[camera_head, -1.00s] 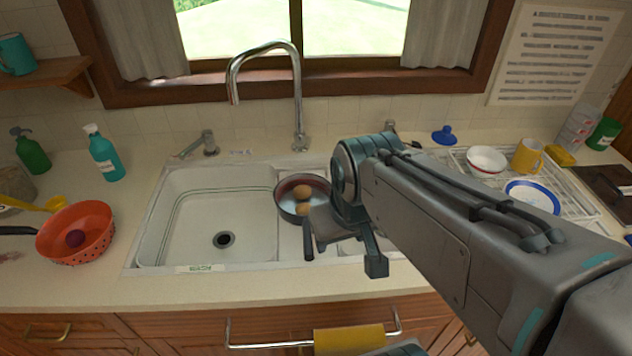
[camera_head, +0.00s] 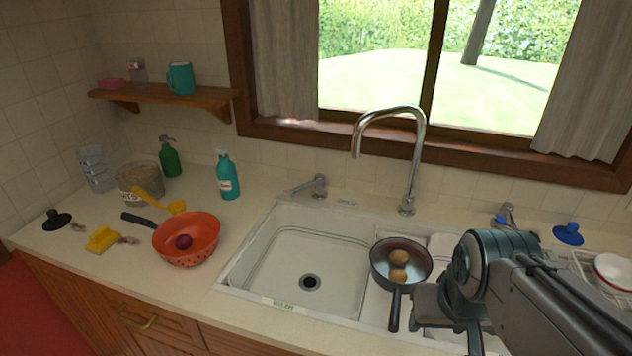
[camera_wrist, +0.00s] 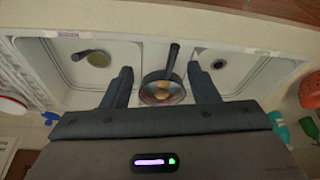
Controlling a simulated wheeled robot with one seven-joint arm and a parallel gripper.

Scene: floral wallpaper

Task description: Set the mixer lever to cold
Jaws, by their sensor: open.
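A metal lever handle (camera_head: 312,187) stands behind the sink's left rear corner, its arm pointing left. A second lever handle (camera_head: 507,215), with blue beside it, stands right of the tall curved faucet (camera_head: 410,165). I cannot tell from the frames which is the mixer lever. My gripper (camera_head: 448,318) is over the right part of the sink, partly hidden by my own arm, and apart from both handles. In the wrist view my gripper (camera_wrist: 160,88) is open and empty, its two fingers apart, with the pan visible between them.
A dark pan (camera_head: 380,268) with two brown round items rests on the sink divider. The left basin (camera_head: 285,260) is empty. A red colander (camera_head: 190,250), a teal bottle (camera_head: 228,178) and a green bottle (camera_head: 169,160) stand left. A blue plunger-like item (camera_head: 568,234) stands right.

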